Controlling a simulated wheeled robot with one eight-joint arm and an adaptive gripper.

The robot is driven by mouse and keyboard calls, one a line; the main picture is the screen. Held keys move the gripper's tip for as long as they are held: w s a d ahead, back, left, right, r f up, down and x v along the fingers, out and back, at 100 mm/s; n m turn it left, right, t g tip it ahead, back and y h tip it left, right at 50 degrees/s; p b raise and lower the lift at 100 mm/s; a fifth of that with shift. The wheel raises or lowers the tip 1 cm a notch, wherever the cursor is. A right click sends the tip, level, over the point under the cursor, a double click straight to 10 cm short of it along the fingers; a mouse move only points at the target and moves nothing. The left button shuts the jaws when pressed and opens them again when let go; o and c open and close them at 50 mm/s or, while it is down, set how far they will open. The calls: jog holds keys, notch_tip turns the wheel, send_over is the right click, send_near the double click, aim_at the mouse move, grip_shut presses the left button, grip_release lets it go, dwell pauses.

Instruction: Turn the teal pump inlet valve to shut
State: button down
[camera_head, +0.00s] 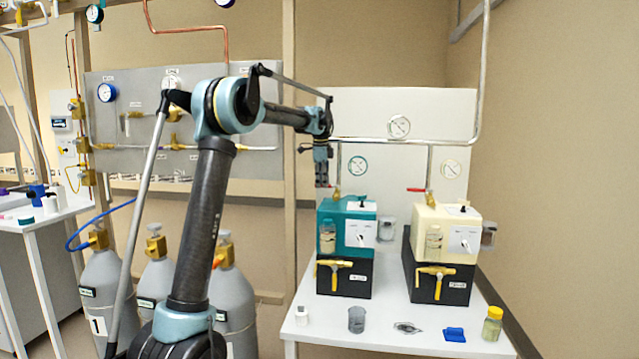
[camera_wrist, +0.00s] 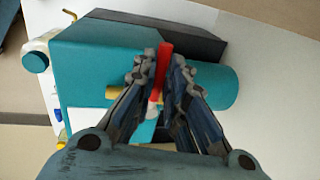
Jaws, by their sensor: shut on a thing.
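The teal pump (camera_head: 358,210) stands on a black base on the white table. Its brass inlet valve (camera_head: 337,194) sits on top, at the foot of a vertical pipe. In the head view my gripper (camera_head: 322,183) points down just left of this valve and hides its handle. In the wrist view the red valve handle (camera_wrist: 166,58) lies between the fingertips of my gripper (camera_wrist: 159,72), which is shut on it. The teal pump body (camera_wrist: 90,75) fills the space behind the fingers. A bit of brass (camera_wrist: 115,92) shows left of them.
A cream pump (camera_head: 455,228) with its own red-handled valve (camera_head: 416,189) stands to the right. Gauges (camera_head: 399,126) are on the white back panel. Small items, including a grey cup (camera_head: 357,319) and a yellow jar (camera_head: 492,323), stand along the table's front.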

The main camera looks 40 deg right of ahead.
jog(key=shift+w, duration=0.35)
jog(key=c, duration=1.6)
grip_release()
jog(key=shift+w, duration=0.1)
jog(key=shift+c, duration=0.2)
jog(key=shift+s, duration=0.2)
notch_tip(320, 180, up, 12)
jog(key=s+a, duration=0.1)
jog(key=a, duration=0.1)
jog(key=shift+f, duration=0.15)
